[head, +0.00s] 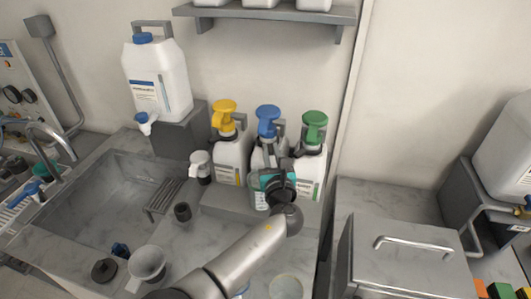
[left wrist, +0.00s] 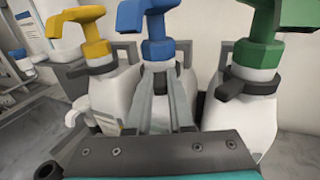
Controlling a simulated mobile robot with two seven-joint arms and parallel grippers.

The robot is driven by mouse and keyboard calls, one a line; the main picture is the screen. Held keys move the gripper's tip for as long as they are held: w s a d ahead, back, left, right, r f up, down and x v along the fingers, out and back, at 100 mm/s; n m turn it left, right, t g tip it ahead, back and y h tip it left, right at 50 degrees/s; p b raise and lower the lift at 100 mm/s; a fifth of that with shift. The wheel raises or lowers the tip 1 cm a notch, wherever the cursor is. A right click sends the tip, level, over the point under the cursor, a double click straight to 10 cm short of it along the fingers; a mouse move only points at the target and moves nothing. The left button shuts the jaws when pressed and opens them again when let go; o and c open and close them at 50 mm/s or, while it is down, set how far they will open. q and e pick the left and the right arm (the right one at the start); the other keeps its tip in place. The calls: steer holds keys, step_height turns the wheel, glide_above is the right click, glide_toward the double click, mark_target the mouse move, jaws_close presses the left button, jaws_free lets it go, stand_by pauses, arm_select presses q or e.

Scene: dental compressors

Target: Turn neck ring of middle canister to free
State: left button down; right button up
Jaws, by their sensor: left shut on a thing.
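The middle canister (head: 257,160) is white with a blue pump head (head: 268,120). It stands between a yellow-topped canister (head: 229,160) and a green-topped canister (head: 313,165). In the left wrist view its blue pump (left wrist: 157,28) rises straight ahead. My left gripper (left wrist: 163,75) reaches to its neck, just below the blue collar, and is shut on the neck ring, which the fingers mostly hide. In the head view my left wrist covers the front of this canister. Dark neck rings show on the yellow (left wrist: 101,66) and green (left wrist: 247,82) neighbours. My right gripper is not in view.
The neighbouring canisters stand close on both sides. A sink (head: 100,190) lies to the left, with a large white jug (head: 157,78) on a grey block behind it. A metal box with a handle (head: 410,255) stands at right. A shelf (head: 265,14) hangs above.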

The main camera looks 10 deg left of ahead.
arm_select(q)
steer(key=shift+w+d+r+n+g+y+b, duration=0.1)
steer(key=shift+w+d+n+g+y+b, duration=0.25)
steer(key=shift+n+y+b, duration=0.3)
steer(key=shift+d+r+n+g+y+b, duration=0.15)
steer(key=shift+n+g+y+b, duration=0.3)
steer(key=shift+y, duration=0.4)
steer(key=shift+w+n+y+b, duration=0.1)
steer(key=shift+n+y+b, duration=0.2)
steer(key=shift+y, duration=0.2)
steer(key=c, duration=0.8)
jaws_free()
